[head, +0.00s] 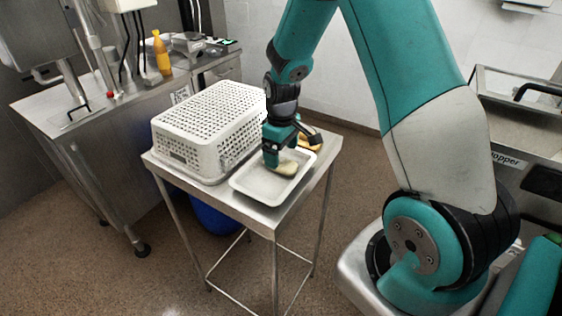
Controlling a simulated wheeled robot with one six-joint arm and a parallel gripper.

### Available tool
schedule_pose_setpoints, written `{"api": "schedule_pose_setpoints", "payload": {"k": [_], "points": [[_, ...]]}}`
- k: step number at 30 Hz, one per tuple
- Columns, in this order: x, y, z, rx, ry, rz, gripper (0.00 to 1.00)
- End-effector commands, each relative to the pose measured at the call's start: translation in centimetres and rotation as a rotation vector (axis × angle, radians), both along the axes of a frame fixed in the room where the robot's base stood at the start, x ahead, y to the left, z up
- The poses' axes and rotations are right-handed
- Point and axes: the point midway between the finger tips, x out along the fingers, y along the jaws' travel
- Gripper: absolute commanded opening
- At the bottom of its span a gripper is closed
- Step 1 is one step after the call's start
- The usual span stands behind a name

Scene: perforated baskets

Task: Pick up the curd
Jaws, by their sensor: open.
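The curd (288,168) looks like a small pale cream lump. It lies in the shallow white tray (258,194) on the small steel table, towards the tray's far right part. My gripper (278,160) is open and points down over the tray, right at the curd's left side. One finger hides part of the curd, and I cannot tell whether the gripper touches it.
A white perforated basket (203,135) stands on the table (236,211), left of the tray. A yellow object (312,141) shows behind my gripper. A steel counter (110,118) with an orange bottle (161,55) is at the back left.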

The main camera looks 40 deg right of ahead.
Motion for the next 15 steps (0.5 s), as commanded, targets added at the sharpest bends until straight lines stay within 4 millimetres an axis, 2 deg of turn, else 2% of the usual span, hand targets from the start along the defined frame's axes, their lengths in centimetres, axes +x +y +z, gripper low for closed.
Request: {"api": "schedule_pose_setpoints", "payload": {"k": [7,15], "points": [[0.0,0.2,-3.1,0.001,0.004,0.0,0.89],[0.0,0.1,-3.8,0.0,0.0,0.0,0.89]]}}
